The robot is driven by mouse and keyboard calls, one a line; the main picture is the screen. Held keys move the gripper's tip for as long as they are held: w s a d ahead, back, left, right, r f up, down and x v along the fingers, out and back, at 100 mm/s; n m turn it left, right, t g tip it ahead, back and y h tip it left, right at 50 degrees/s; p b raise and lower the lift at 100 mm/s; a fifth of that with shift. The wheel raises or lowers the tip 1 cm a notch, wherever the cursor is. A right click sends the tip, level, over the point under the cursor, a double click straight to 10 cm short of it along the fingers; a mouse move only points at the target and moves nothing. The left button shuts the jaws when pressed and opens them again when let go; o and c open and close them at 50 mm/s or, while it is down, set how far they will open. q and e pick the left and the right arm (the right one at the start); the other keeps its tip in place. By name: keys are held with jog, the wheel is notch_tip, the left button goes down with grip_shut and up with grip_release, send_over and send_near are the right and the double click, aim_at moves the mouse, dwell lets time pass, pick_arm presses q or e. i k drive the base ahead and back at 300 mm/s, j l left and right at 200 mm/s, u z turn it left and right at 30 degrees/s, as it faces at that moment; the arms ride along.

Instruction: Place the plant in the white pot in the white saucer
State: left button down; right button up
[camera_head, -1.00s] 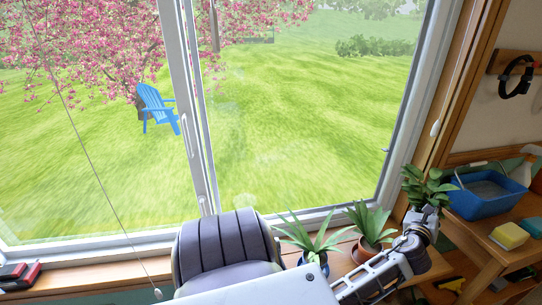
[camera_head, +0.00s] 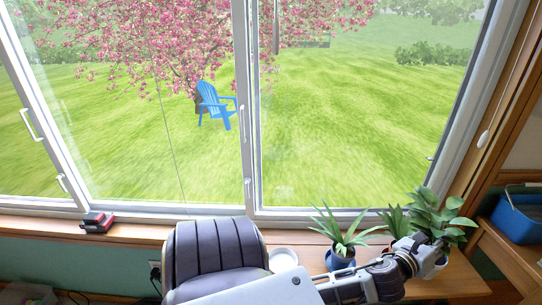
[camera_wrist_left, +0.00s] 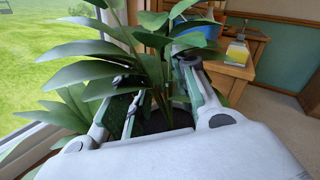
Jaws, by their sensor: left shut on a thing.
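The broad-leaved green plant (camera_head: 440,213) is at the right end of the sill, in my left gripper (camera_head: 428,252). Its pot is mostly hidden by the gripper; a pale bit shows beside the fingers. In the left wrist view the plant's leaves (camera_wrist_left: 85,72) rise between and over the two fingers of my left gripper (camera_wrist_left: 160,105), with dark soil below. The gripper is shut on the potted plant. The white saucer (camera_head: 283,257) is on the sill well to the left, partly hidden by my own body. My right gripper is not in view.
A spiky plant in a blue pot (camera_head: 339,261) stands between the saucer and my gripper. Another plant (camera_head: 394,219) stands just behind my left arm. The window is behind the sill. A blue tub (camera_head: 518,218) is on a wooden table at right. Red-and-black items (camera_head: 97,221) lie at far left.

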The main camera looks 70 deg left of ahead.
aim_at(282, 263)
jog(key=l+u, duration=0.4)
jog(key=k+l+u, duration=0.15)
jog(key=u, duration=0.3)
jog(key=k+l+u, duration=0.2)
jog(key=l+u, duration=0.2)
